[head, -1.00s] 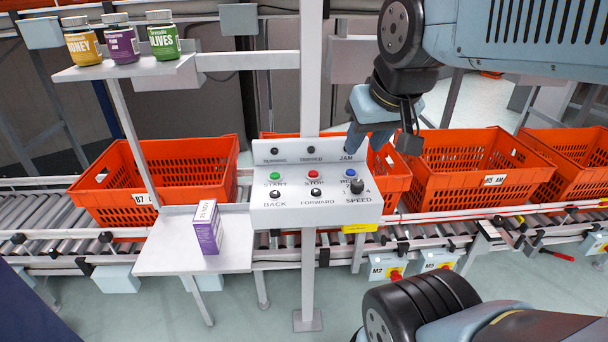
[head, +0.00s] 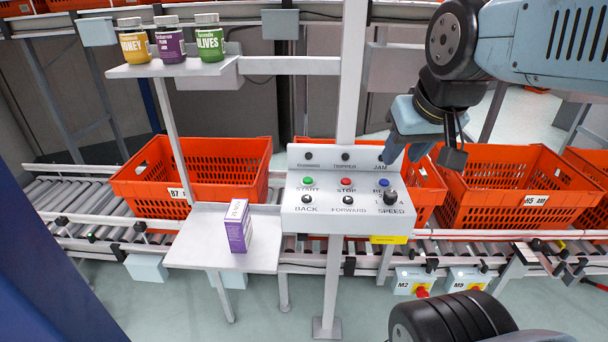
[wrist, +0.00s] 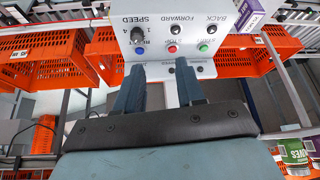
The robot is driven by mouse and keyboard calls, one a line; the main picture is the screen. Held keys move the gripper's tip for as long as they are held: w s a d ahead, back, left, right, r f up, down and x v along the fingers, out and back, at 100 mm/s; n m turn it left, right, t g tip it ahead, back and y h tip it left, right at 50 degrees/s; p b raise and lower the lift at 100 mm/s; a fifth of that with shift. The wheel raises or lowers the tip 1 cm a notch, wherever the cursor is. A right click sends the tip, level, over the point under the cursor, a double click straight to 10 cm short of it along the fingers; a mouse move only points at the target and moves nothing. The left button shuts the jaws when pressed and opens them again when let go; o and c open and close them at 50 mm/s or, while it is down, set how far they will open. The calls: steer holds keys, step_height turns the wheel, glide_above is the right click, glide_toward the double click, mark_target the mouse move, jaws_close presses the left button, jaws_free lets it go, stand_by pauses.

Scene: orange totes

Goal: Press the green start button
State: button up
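The green start button (head: 308,181) is at the left of the upper button row on a pale control panel (head: 296,221). It also shows in the wrist view (wrist: 204,47), right of the red stop button (wrist: 173,48). My gripper (head: 389,158) is at the panel's upper right corner, by the JAM label, to the right of the green button. In the wrist view my gripper (wrist: 160,67) has its two fingers apart with nothing between them. I see no contact with the green button.
A selector knob (head: 390,197) sits at the panel's right. A purple box (head: 238,226) stands on a small shelf (head: 205,258) to the left. Three jars stand on an upper shelf (head: 150,70). Orange totes (head: 222,180) sit on the conveyor behind the panel.

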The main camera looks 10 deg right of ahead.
steer(key=shift+c, duration=0.4)
jaws_close()
stand_by(1.2)
